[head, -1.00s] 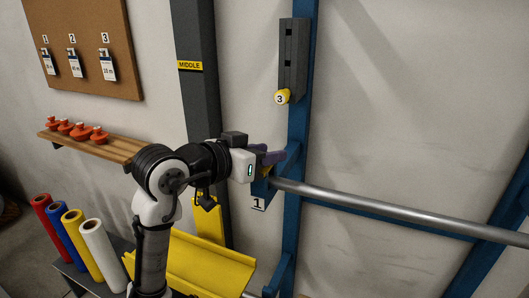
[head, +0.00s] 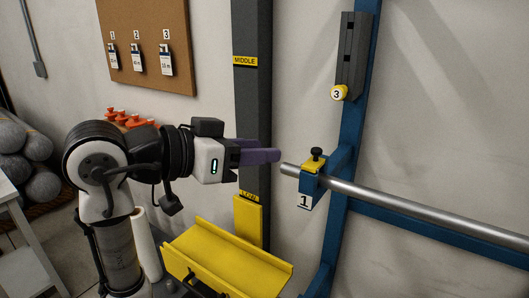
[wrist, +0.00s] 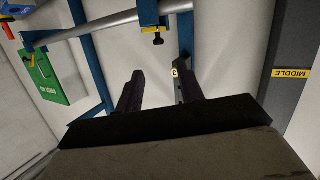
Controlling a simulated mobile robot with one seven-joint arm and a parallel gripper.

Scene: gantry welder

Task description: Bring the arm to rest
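My arm reaches in from the left in the head view and is held bent, level with the wall frame. My gripper (head: 274,153) has purple fingers pointing right, just left of the end of a steel tube (head: 400,204). In the wrist view its two fingers (wrist: 159,83) stand apart with nothing between them. The blue bracket labelled 1 (head: 313,183), with a yellow clamp and black knob (head: 317,155), holds the tube near its end. The gripper looks clear of the bracket.
A dark post (head: 252,100) marked MIDDLE stands behind the gripper. A yellow trough (head: 228,260) lies below it. Orange knobs (head: 130,119) sit on a shelf behind my arm. A green first-aid box (wrist: 48,77) shows in the wrist view.

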